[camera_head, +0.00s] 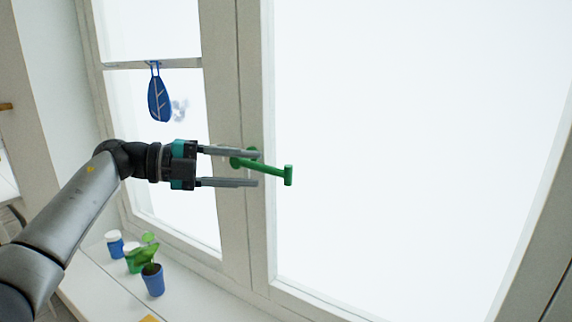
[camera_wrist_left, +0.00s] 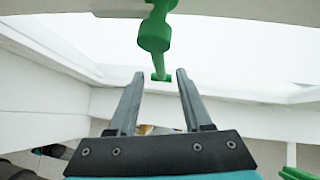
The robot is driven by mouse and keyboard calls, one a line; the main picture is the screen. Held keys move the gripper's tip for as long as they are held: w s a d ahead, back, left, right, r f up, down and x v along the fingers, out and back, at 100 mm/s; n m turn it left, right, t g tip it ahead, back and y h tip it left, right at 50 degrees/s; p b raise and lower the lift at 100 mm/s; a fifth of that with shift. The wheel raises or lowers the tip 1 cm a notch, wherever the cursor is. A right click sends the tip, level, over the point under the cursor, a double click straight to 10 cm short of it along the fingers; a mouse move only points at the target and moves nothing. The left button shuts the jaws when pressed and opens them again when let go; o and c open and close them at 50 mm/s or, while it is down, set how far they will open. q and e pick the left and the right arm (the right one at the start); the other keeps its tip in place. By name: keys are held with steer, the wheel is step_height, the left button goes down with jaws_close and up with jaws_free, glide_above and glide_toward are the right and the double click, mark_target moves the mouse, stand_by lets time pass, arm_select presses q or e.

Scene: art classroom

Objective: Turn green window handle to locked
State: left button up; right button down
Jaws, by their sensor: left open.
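The green window handle (camera_head: 270,170) is on the white window frame in the head view. It points right and slightly down, with its tip over the bright pane. It also shows at the top of the left wrist view (camera_wrist_left: 155,38), ahead of the fingers. My left gripper (camera_head: 257,168) is open, with its two fingers one above the other, close to the handle in the head view. The upper finger covers part of the handle's base. No grip on the handle shows, and I cannot tell whether a finger touches it. My right gripper is not in view.
On the sill (camera_head: 190,300) below stand a blue pot with a plant (camera_head: 153,281), a green pot (camera_head: 133,260) and a blue jar (camera_head: 115,244). The space right of the handle is clear.

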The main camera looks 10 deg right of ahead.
mark_target(262, 168)
arm_select(q)
steer(key=d, duration=0.2)
steer(key=d+p, duration=0.1)
steer(key=d, duration=0.3)
steer(key=shift+d+f, duration=0.15)
steer(key=shift+f, duration=0.25)
steer(key=shift+d+f, duration=0.2)
steer(key=shift+d, duration=0.35)
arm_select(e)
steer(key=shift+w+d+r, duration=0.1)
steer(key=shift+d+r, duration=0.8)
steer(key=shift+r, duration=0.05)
arm_select(q)
steer(key=shift+c, duration=0.3)
jaws_close()
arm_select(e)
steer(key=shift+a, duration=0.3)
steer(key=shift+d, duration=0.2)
